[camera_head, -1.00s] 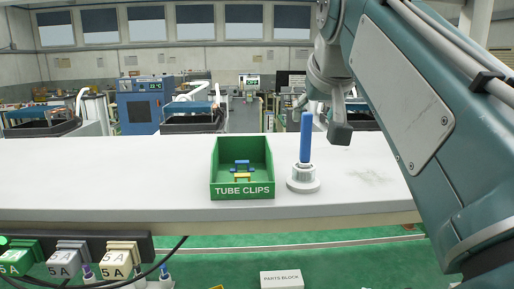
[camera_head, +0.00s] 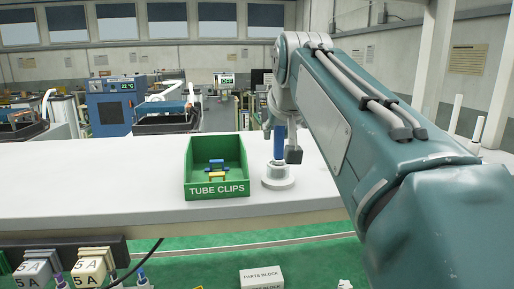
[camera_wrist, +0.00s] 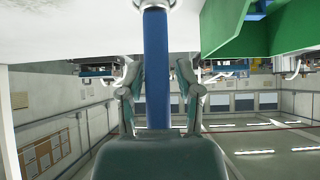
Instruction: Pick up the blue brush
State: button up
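The blue brush handle (camera_head: 279,143) stands upright in a round white holder (camera_head: 278,177) on the white bench. My gripper (camera_head: 281,140) is at the handle's upper part, with its dark fingertips at either side in the head view. In the wrist view, which looks upside down, the blue handle (camera_wrist: 157,70) runs between the two fingers of my gripper (camera_wrist: 158,85). The fingers are apart, with narrow gaps showing beside the handle. My gripper's body hides the handle's top end there. The brush's lower end is hidden in the holder.
A green tube clips bin (camera_head: 217,188) with blue and yellow clips stands close to the left of the holder; it also shows in the wrist view (camera_wrist: 225,25). The white bench (camera_head: 90,185) is clear further left. A parts block (camera_head: 262,277) lies below.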

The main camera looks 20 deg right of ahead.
grip_shut()
